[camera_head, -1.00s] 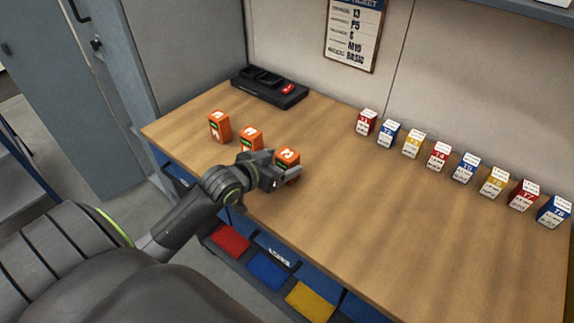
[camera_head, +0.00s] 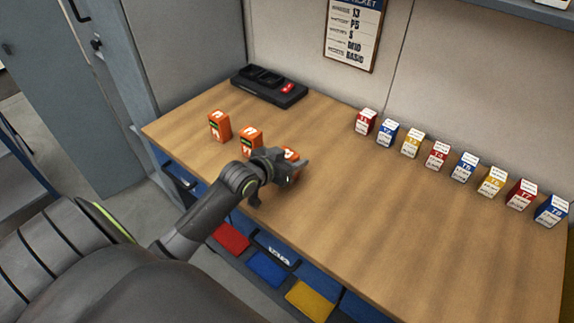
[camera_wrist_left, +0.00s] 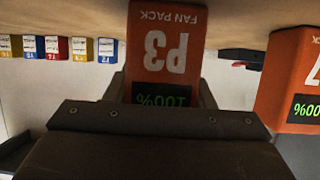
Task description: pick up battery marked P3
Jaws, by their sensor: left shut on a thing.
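The orange battery marked P3 (camera_wrist_left: 165,50) shows upside down in the left wrist view, with "FAN PACK" and a green 100% display. In the head view only a bit of its top (camera_head: 291,154) shows past my gripper. My left gripper (camera_head: 290,172) is shut on it, with one finger at each side in the left wrist view (camera_wrist_left: 163,92). I cannot tell whether its base touches the table. Two other orange batteries stand to its left, a middle one (camera_head: 251,139) and a far-left one (camera_head: 219,126). My right gripper is not in view.
A black charger tray (camera_head: 240,82) with a red part lies at the back left of the wooden table (camera_head: 400,230). Several red, blue and yellow boxes (camera_head: 411,143) stand in a row along the back. The table's middle is clear. A ticket board (camera_head: 353,35) hangs on the wall.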

